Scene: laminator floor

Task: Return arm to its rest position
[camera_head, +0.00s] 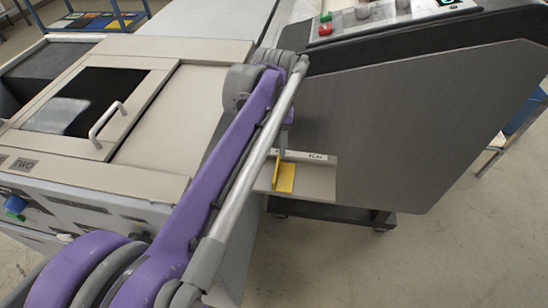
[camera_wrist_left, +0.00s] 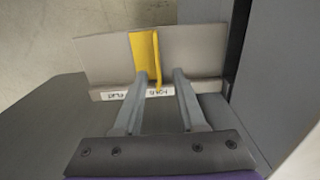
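My left arm reaches across the head view from the lower left, and its gripper (camera_head: 284,146) points down over a small light shelf (camera_head: 318,182) on the machine's side. In the left wrist view the two fingers of the gripper (camera_wrist_left: 161,76) are apart, with a gap between them. A yellow angled piece (camera_head: 286,178) sits on the shelf; it also shows in the left wrist view (camera_wrist_left: 144,50). Its upright flange lies in line with the gap, near the fingertips, and I see no grip on it. My right gripper is not in view.
A beige machine with a handled, windowed lid (camera_head: 106,125) stands at the left. A dark panel (camera_head: 420,130) with a button console (camera_head: 368,22) above it stands at the right. A blue rack (camera_head: 95,18) is at the back left. Bare floor (camera_head: 470,250) shows at the lower right.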

